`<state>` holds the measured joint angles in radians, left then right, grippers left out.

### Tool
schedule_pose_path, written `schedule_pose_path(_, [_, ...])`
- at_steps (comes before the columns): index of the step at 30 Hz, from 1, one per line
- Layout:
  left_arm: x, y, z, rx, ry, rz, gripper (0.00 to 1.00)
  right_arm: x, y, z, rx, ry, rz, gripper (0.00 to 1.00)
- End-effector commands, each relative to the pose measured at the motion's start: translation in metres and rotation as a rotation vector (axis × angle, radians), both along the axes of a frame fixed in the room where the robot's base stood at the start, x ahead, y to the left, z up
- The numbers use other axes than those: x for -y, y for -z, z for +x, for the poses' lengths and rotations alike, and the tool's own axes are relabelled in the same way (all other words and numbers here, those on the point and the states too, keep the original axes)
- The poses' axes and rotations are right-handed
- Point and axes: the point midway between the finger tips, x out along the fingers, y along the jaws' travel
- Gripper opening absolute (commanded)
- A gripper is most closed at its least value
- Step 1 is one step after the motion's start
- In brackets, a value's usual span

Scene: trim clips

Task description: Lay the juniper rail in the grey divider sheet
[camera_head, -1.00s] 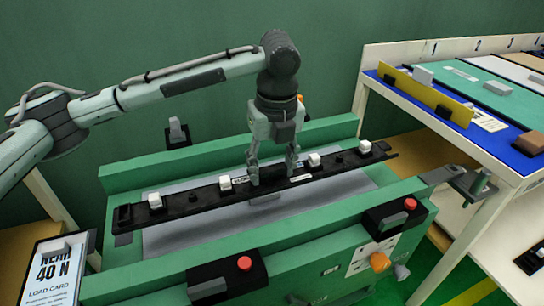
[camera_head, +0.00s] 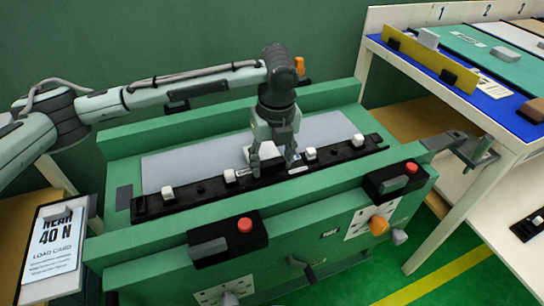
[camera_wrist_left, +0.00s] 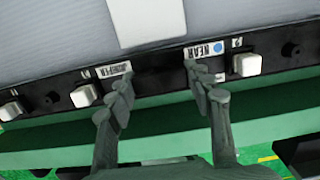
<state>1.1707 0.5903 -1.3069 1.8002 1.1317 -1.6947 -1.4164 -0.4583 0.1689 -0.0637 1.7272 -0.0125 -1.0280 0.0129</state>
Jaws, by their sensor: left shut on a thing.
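The black rail (camera_head: 205,188) with several white clips lies lengthwise along the near side of a grey sheet (camera_head: 190,160) in the green fixture. In the left wrist view, the rail (camera_wrist_left: 160,82) carries a label reading JUNIPER and one reading NEAR with a blue dot. My left gripper (camera_head: 273,170) points down and is shut on the rail near its middle; its fingers also show in the left wrist view (camera_wrist_left: 165,88). I cannot tell whether the rail rests on the surface or hangs just above it. My right gripper is not in view.
The green fixture's front wall (camera_head: 330,215) carries red-button boxes (camera_head: 228,243) and knobs. A load card (camera_head: 52,243) reading NEAR 40 N stands at left. A numbered rack (camera_head: 500,60) with coloured sheets and a yellow strip is at right. Another black rail (camera_head: 528,226) lies below it.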

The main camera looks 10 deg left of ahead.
Motion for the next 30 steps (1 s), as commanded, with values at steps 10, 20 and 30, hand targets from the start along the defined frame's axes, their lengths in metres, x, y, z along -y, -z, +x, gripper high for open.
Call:
schedule_pose_path(10, [0.000,0.000,0.000,0.001,0.000,-0.001,0.67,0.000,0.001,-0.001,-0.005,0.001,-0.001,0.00])
schedule_pose_path(20, [0.000,0.000,0.000,-0.001,0.000,0.000,0.75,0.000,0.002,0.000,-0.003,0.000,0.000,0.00])
schedule_pose_path(30, [0.004,-0.043,-0.004,0.004,0.002,-0.003,0.75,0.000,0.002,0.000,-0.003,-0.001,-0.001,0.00])
